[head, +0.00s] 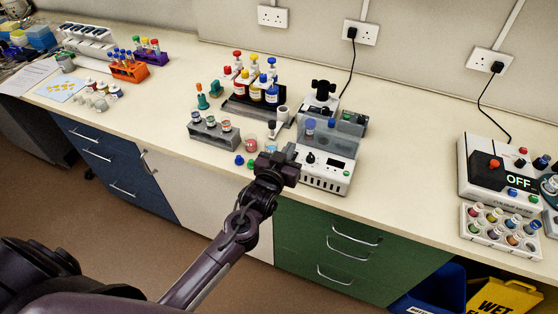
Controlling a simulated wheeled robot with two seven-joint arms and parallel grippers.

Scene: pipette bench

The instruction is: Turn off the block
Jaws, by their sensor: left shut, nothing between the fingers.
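A white block device (326,174) stands near the bench's front edge, with a grey see-through cover, a dark display, a black knob and a green button on its front. I cannot read its display. Another white device (479,179) at the right shows OFF in bright letters and has red and blue knobs. My left gripper (289,157) is shut and empty at the left front corner of the middle block device, just beside it; I cannot tell whether they touch. It hides part of that corner. My right gripper is not in view.
A grey rack (214,139) with vials and several small coloured caps lie left of the gripper. Behind them stands a black tray (252,113) of bottles. A white rack of tubes (490,238) sits at the right front. The bench between the two devices is clear.

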